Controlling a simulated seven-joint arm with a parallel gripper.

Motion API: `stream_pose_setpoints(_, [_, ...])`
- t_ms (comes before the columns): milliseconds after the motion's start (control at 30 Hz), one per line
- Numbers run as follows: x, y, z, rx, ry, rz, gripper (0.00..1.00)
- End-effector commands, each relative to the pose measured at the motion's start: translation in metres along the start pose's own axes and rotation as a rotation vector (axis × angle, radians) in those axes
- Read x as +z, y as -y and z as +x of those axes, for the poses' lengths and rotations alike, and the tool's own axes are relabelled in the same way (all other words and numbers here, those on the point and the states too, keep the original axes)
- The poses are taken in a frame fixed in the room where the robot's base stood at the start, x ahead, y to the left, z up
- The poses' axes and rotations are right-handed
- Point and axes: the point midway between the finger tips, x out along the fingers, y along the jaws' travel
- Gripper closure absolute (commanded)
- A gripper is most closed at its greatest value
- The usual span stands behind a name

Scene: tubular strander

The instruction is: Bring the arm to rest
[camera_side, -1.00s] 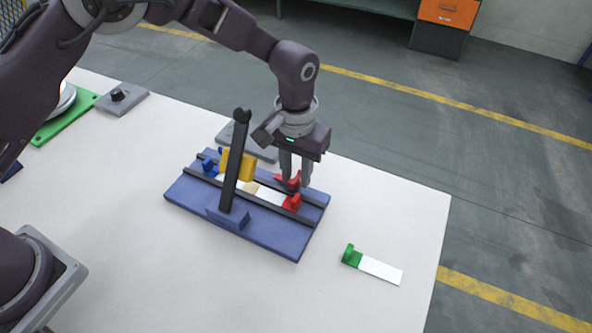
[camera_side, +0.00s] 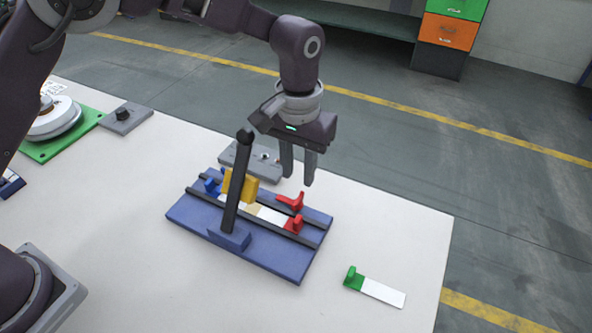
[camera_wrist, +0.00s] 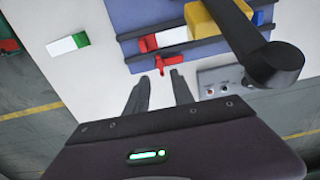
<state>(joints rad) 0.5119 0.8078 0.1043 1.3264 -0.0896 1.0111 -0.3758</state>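My gripper (camera_side: 298,176) hangs above the back right part of the blue fixture, clear of it, with its fingers apart and nothing between them. In the wrist view the gripper (camera_wrist: 163,88) shows its two fingers spread, pointing toward a red lever (camera_wrist: 168,62). The red lever (camera_side: 291,201) stands at the right end of the blue fixture (camera_side: 270,265), apart from the fingers. A red block (camera_side: 294,224) sits by a white strip on the fixture. A yellow block (camera_side: 241,188) stands behind an upright black lever (camera_side: 235,185).
A green-and-white piece (camera_side: 380,292) lies on the white table (camera_side: 130,270) to the right. A grey plate (camera_side: 250,162) lies behind the fixture. A green base with a round dish (camera_side: 55,122) and a grey block with a knob (camera_side: 123,117) stand at the left. The table's front is largely clear.

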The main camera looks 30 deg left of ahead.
Motion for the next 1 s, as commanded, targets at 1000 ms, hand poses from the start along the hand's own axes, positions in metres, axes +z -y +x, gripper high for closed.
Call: stream_pose_setpoints(1000, [0.27, 0.204, -0.17, -0.003, -0.488, -0.016, 0.71])
